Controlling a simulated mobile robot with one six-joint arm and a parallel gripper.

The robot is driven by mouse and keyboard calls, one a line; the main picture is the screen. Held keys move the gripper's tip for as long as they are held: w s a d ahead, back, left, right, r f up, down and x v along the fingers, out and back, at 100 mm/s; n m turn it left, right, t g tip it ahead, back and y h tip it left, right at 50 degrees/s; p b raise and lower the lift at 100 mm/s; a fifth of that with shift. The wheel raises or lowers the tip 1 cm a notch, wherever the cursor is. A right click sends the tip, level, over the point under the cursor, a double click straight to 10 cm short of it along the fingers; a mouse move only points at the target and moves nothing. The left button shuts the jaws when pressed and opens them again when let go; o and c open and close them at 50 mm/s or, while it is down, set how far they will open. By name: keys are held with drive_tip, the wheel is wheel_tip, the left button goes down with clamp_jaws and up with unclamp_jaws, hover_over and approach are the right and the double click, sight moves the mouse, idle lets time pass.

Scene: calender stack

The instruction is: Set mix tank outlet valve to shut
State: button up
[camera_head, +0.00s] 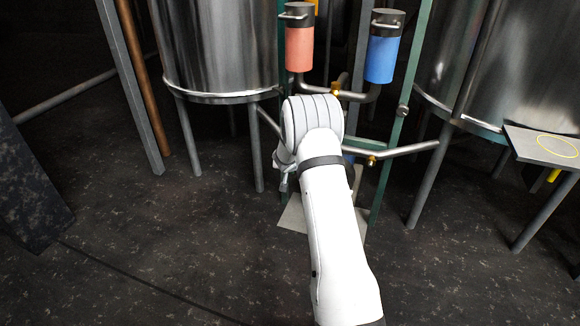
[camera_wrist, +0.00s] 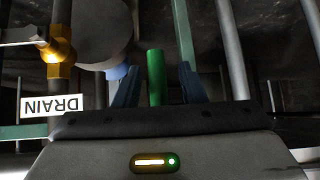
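My gripper (camera_wrist: 160,67) is open in the wrist view, its two dark blue fingers apart. A green upright handle (camera_wrist: 156,78) shows between the fingers, with a gap on each side. I cannot tell whether it lies fully within their reach. A brass fitting (camera_wrist: 58,50) on a pipe stands to the left, above an upside-down white label reading DRAIN (camera_wrist: 55,106). In the head view, brass fittings show on the pipes (camera_head: 372,160), and my arm hides most of the gripper and the handle. No label naming the mix tank outlet valve is readable.
Steel tanks on legs stand at the left (camera_head: 215,50) and right (camera_head: 510,70). A red canister (camera_head: 299,48) and a blue canister (camera_head: 382,58) hang above the pipes. Green frame posts (camera_head: 397,125) stand close to my arm. A grey table (camera_head: 545,146) is at the right. The front floor is clear.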

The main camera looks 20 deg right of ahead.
drive_tip(key=v, duration=0.7)
drive_tip(key=shift+s+r, duration=0.25)
drive_tip(key=shift+s, duration=0.05)
drive_tip(key=shift+a, duration=0.15)
drive_tip(key=s+r+g+h+p, duration=0.1)
drive_tip(key=s+r+p, duration=0.5)
drive_tip(key=r, duration=0.6)
drive_tip(key=s+r+p, duration=0.5)
drive_tip(key=r+p, duration=0.2)
drive_tip(key=r, duration=0.5)
drive_tip(key=s+r+g+h+p, duration=0.1)
drive_tip(key=s+r+p, duration=0.5)
drive_tip(key=r, duration=0.6)
drive_tip(key=s+a+r+n+g+y+p, duration=0.1)
drive_tip(key=s+a+r+n+y+p, duration=0.1)
drive_tip(key=s+a+r+p, duration=0.2)
drive_tip(key=s+a+r+n+g+y+p, duration=0.1)
drive_tip(key=s+a+r+p, duration=0.4)
drive_tip(key=s+r+p, duration=0.5)
drive_tip(key=s+a+r+n+g+y+p, duration=0.1)
drive_tip(key=s+a+r+p, duration=0.4)
drive_tip(key=s, duration=0.6)
wheel_tip(320, 180, up, 3)
drive_tip(key=shift+n+y+p, duration=0.9)
drive_tip(key=shift+y+p, duration=0.1)
drive_tip(key=shift+p, duration=0.25)
drive_tip(key=shift+s, duration=0.2)
